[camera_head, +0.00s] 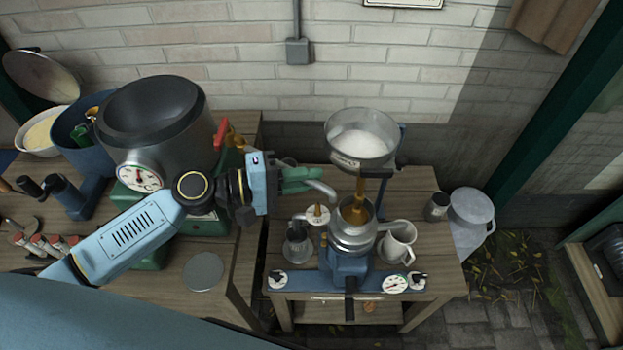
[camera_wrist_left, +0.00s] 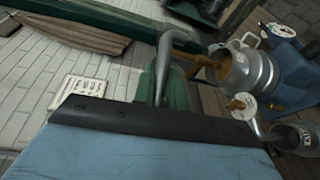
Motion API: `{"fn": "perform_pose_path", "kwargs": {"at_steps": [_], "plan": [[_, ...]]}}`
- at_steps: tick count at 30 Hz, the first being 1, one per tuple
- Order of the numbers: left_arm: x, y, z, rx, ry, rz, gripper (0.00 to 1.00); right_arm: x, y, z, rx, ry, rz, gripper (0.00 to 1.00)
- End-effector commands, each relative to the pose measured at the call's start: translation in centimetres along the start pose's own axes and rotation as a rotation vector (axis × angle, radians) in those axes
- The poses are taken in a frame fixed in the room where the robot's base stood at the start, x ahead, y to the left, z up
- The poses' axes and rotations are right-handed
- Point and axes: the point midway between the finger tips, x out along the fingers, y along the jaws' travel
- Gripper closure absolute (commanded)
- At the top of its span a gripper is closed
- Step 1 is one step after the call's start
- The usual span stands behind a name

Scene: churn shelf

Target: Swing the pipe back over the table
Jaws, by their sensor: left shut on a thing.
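The pipe (camera_head: 322,188) is a grey curved tube. Its bent free end shows just left of the separator (camera_head: 352,238) on the small table (camera_head: 415,180). My left gripper (camera_head: 288,180) reaches in from the left and is shut on the pipe, at a green part beside the tube. In the left wrist view the pipe (camera_wrist_left: 165,62) rises beyond the dark front edge of the gripper and bends over at the top. The exact finger contact is hidden. My right gripper is not in view.
A funnel-shaped bowl (camera_head: 361,148) stands above the separator. A milk can (camera_head: 470,217) stands at right. A large dark drum (camera_head: 155,118) with a gauge stands behind my left arm.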

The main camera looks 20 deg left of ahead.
Motion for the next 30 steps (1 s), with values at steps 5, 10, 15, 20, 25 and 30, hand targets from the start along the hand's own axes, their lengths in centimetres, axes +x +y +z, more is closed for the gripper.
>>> {"fn": "perform_pose_path", "kwargs": {"at_steps": [5, 10, 15, 20, 25, 30], "plan": [[-0.60, -0.41, 0.46, 0.006, -0.050, -0.007, 1.00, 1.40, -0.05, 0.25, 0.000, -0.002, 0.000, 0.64], [-0.85, -0.29, 0.65, 0.009, -0.070, -0.009, 1.00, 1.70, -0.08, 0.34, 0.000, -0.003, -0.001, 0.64], [-0.90, -0.22, 0.70, 0.009, -0.074, -0.009, 1.00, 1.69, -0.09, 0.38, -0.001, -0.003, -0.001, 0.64], [-0.89, -0.20, 0.68, 0.009, -0.073, -0.009, 1.00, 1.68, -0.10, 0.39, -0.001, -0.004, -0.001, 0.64], [-0.88, -0.18, 0.68, 0.009, -0.073, -0.008, 0.72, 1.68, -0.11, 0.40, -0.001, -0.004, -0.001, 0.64], [-0.87, -0.16, 0.69, 0.009, -0.073, -0.008, 0.65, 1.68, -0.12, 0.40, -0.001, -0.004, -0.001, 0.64]]}}
